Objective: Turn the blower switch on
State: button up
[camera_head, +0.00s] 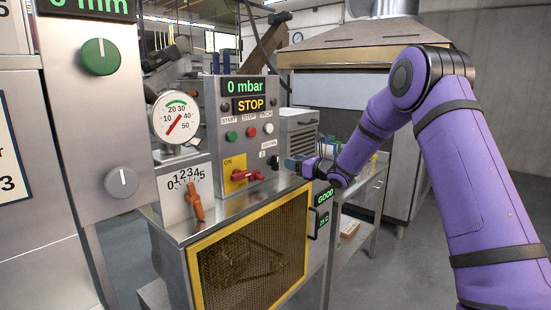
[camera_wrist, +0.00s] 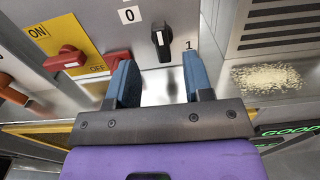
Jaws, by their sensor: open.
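A black rotary switch (camera_wrist: 162,40) is on the grey control panel, with a 0 label at its upper left and a 1 label at its right. Its handle looks roughly upright, and I cannot tell which mark it points to. It is small in the head view (camera_head: 273,162). No readable label names the blower. My gripper (camera_wrist: 155,64) is open and empty in the wrist view, its two blue fingers spread below and to either side of the black switch, apart from it as far as shows. In the head view my gripper (camera_head: 291,163) is just right of the panel.
A red switch (camera_wrist: 65,60) on a yellow ON/OFF plate is left of the black one. The display (camera_head: 250,104) reads STOP. An orange lever (camera_head: 194,203) is further left. Pale granules (camera_wrist: 268,78) lie on the right. A yellow-framed mesh (camera_head: 250,255) is below.

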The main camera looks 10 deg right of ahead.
aim_at(278, 158)
jog(key=x, duration=0.8)
jog(key=shift+w+a, duration=0.25)
jog(key=shift+w, duration=0.05)
grip_shut()
